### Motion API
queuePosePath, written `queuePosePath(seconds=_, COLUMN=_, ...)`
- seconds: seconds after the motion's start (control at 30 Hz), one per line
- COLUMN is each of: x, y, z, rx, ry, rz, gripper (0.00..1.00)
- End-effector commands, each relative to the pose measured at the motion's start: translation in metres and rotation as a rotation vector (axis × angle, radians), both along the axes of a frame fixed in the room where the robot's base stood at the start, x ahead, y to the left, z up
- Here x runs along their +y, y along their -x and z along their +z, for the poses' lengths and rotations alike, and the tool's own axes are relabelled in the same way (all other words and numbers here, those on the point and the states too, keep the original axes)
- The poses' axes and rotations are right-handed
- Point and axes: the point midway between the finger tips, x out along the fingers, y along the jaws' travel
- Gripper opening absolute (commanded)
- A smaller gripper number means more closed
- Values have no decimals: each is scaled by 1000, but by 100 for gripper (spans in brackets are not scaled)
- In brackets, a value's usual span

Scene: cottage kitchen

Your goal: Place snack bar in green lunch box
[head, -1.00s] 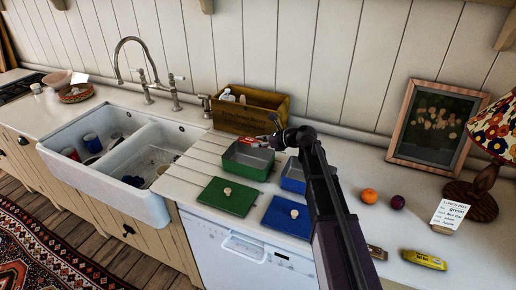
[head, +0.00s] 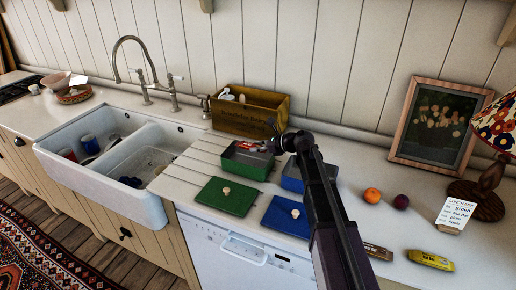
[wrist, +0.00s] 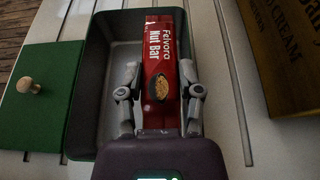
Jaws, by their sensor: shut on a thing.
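My gripper (wrist: 160,94) is shut on a red snack bar (wrist: 160,50) labelled "Felvora Nut Bar". The wrist view shows a finger on each side of the bar, which lies over the opening of the green lunch box (wrist: 95,90). In the head view the gripper (head: 266,146) is at the far edge of the green lunch box (head: 246,170), and only a little red of the bar shows. I cannot tell whether the bar touches the box floor. The box's right part is hidden behind the bar and gripper in the wrist view.
A green lid (head: 227,196) and a blue lid (head: 287,216) lie in front. A blue box (head: 292,179) stands right of the green one. A wooden crate (head: 245,122) is behind. An orange (head: 372,195), plum (head: 401,201), yellow bar (head: 430,259) and note card (head: 455,214) are to the right.

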Motion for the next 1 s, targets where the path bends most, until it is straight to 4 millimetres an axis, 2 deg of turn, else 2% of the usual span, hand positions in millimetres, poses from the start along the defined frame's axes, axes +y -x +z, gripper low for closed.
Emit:
queuePosePath(seconds=0.77, x=0, y=0, z=-12, rx=0, ry=0, rz=0, gripper=0)
queuePosePath(seconds=0.8, x=0, y=0, z=-12, rx=0, ry=0, rz=0, gripper=52)
queuePosePath(seconds=0.9, x=0, y=0, z=-12, rx=0, ry=0, rz=0, gripper=81)
queuePosePath(seconds=1.0, x=0, y=0, z=-12, rx=0, ry=0, rz=0, gripper=81)
